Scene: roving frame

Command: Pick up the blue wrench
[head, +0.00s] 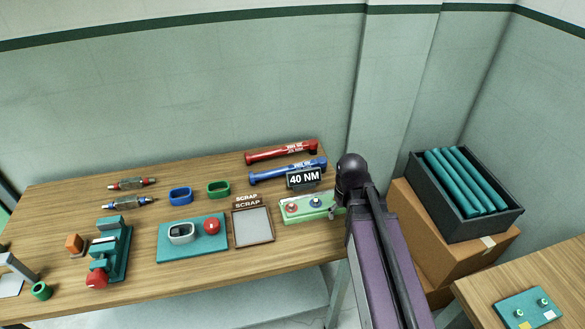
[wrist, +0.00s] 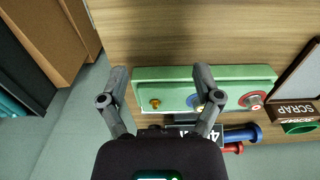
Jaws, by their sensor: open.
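The blue wrench (head: 288,171) lies on the wooden table near its back edge, just in front of a red wrench (head: 281,152). In the wrist view only one end of the blue wrench (wrist: 244,134) shows; my gripper's body and a 40 NM sign (head: 304,178) hide the rest. My gripper (wrist: 160,98) is open and empty, with its fingers over the green block (wrist: 173,97). In the head view my gripper (head: 337,210) is at the table's right end, right of and nearer than the wrench, partly hidden by my arm.
A SCRAP tray (head: 254,241) stands left of the green block. A teal mat (head: 165,254) with a grey ring and red knob, a teal vise (head: 110,245) and several rings fill the left. A dark crate (head: 485,225) of teal rolls sits on cartons at right.

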